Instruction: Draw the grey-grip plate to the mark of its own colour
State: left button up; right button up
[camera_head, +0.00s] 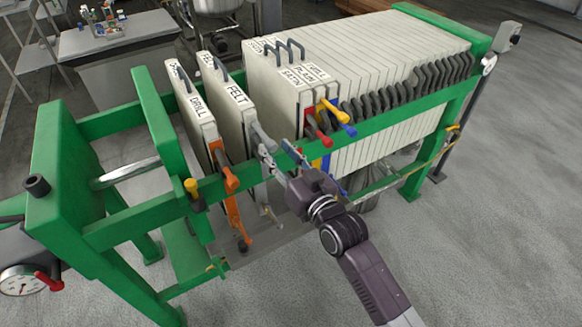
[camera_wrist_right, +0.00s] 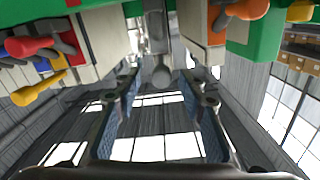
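The plate labelled FELT (camera_head: 232,112) hangs upright on the green press frame, with a grey grip (camera_head: 262,137) on its near side. My right gripper (camera_head: 280,156) is close to this grip. In the right wrist view the fingers (camera_wrist_right: 161,98) with blue pads are spread, and the rounded grey grip end (camera_wrist_right: 162,76) shows in the gap between them. I cannot tell whether the pads touch it. The DRILL plate (camera_head: 195,115) with an orange grip (camera_head: 229,181) stands to the left. I cannot make out a grey mark. My left gripper is not in view.
The plate pack (camera_head: 375,70) is to the right, its front plates carrying red (camera_head: 318,132), yellow and blue grips. The green near rail (camera_head: 145,215) runs below the grips. A yellow piece (camera_head: 192,187) sits at the rail's left part. There is a gap left of DRILL.

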jog(key=v, duration=1)
